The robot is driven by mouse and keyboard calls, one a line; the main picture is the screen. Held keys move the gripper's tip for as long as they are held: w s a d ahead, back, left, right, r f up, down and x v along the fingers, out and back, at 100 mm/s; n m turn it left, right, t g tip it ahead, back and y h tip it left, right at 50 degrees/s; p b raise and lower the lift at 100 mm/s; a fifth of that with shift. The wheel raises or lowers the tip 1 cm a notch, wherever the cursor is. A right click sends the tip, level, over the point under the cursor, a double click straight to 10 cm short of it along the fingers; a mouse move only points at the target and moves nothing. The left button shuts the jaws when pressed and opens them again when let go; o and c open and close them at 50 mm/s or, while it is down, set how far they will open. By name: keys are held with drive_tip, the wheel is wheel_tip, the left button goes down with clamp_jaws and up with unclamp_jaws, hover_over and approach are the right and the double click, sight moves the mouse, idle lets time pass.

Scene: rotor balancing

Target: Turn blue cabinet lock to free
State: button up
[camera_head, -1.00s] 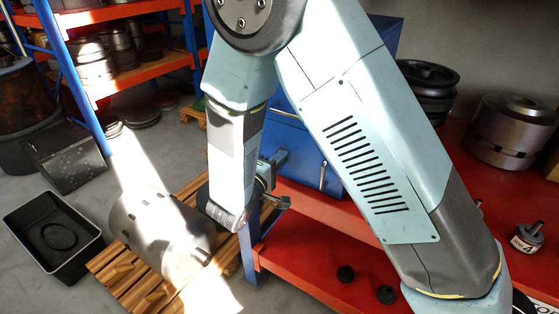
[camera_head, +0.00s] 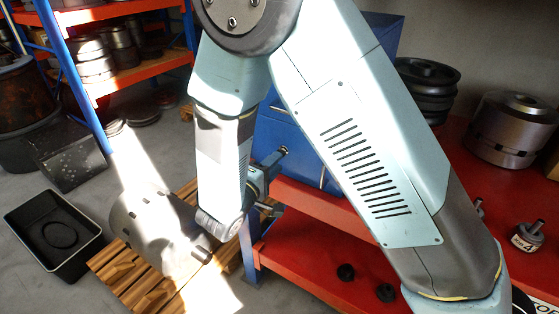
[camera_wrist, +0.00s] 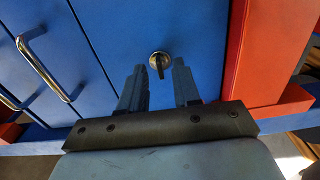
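The blue cabinet (camera_wrist: 120,25) fills much of the wrist view. Its lock (camera_wrist: 160,60) is a round brass-coloured plate with a narrow dark key-like tab pointing down. My gripper (camera_wrist: 159,72) is open and empty, one finger to each side below the lock. The lock appears between and just beyond the fingertips; I cannot tell the exact gap, but no grip shows. In the head view my gripper (camera_head: 277,181) is beside the red bench, in front of the blue cabinet (camera_head: 276,138), which my arm partly covers. The lock is hidden there.
The red bench (camera_head: 310,245) holds small dark parts. A wooden pallet (camera_head: 125,270) bears a grey cylinder (camera_head: 150,230).

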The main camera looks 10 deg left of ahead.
drive_tip(key=v, duration=1)
drive_tip(key=shift+s, duration=0.2)
drive_tip(key=shift+f, duration=0.1)
